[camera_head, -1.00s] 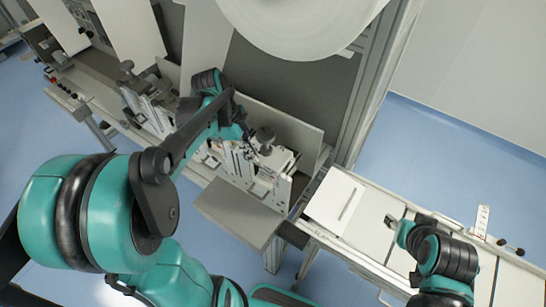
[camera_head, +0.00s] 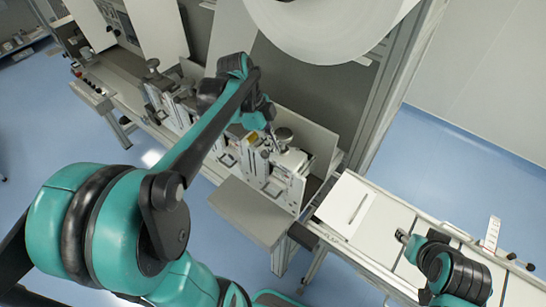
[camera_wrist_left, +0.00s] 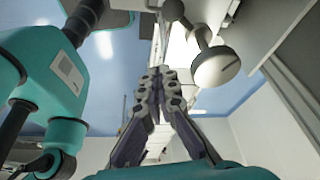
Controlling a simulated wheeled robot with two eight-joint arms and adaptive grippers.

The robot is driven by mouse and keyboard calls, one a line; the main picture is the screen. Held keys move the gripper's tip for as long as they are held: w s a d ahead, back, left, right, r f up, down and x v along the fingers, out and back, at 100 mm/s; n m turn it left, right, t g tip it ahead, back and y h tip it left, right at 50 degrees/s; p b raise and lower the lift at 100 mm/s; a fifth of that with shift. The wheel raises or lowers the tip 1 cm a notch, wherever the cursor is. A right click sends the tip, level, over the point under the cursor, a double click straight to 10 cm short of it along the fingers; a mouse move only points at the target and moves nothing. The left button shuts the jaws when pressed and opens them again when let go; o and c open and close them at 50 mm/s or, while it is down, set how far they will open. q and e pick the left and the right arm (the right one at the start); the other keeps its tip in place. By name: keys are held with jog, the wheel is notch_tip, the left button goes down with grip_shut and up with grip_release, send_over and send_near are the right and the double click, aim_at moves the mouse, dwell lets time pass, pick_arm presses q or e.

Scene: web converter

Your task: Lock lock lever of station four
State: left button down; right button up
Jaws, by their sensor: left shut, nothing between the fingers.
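The rightmost station (camera_head: 290,163) of the row on the machine is a pale metal block with a round grey knob (camera_head: 284,134) on top. I cannot tell for sure which station is four, and its lock lever is not clearly visible. My left gripper (camera_head: 272,143) is close beside the knob, at its left, over the station. In the left wrist view, my left gripper's fingers (camera_wrist_left: 168,12) are together and empty, with a round grey knob (camera_wrist_left: 215,67) on a stem just to their right. My right gripper (camera_head: 402,237) is small and mostly hidden by its arm, over the white table.
More stations with knobs (camera_head: 152,66) stand along the machine to the left. A grey flat plate (camera_head: 250,211) juts out in front. A large white roll (camera_head: 320,25) hangs above. The white table (camera_head: 395,237) extends at the right. Blue floor (camera_head: 455,140) is clear.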

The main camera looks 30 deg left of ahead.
pick_arm(q)
jog(key=r, duration=0.1)
jog(key=w+a+r, duration=0.1)
jog(key=r, duration=0.1)
jog(key=a+r, duration=0.1)
jog(key=shift+w+r, duration=0.2)
jog(key=shift+w, duration=0.15)
pick_arm(e)
jog(key=shift+w+a, duration=0.1)
jog(key=shift+w, duration=0.4)
pick_arm(q)
jog(key=shift+s+d, duration=0.1)
pick_arm(e)
jog(key=shift+s, duration=0.1)
pick_arm(q)
jog(key=s+d+f+n+t+y+b, duration=0.1)
jog(key=s+d+f+n+t+b, duration=0.1)
jog(key=f+n+b, duration=0.3)
jog(key=s+d+f+n+t+y+b, duration=0.1)
jog(key=s+f+n+b, duration=0.3)
jog(key=f+b, duration=0.7)
jog(key=s+d+f+n+t+y+b, duration=0.2)
jog(key=f+n+b, duration=0.5)
jog(key=f, duration=0.7)
jog(key=shift+s+d+f+t+b, duration=0.4)
jog(key=shift+s+d+t+b, duration=0.1)
jog(key=shift+s+d+t, duration=0.35)
pick_arm(e)
notch_tip(320, 180, down, 24)
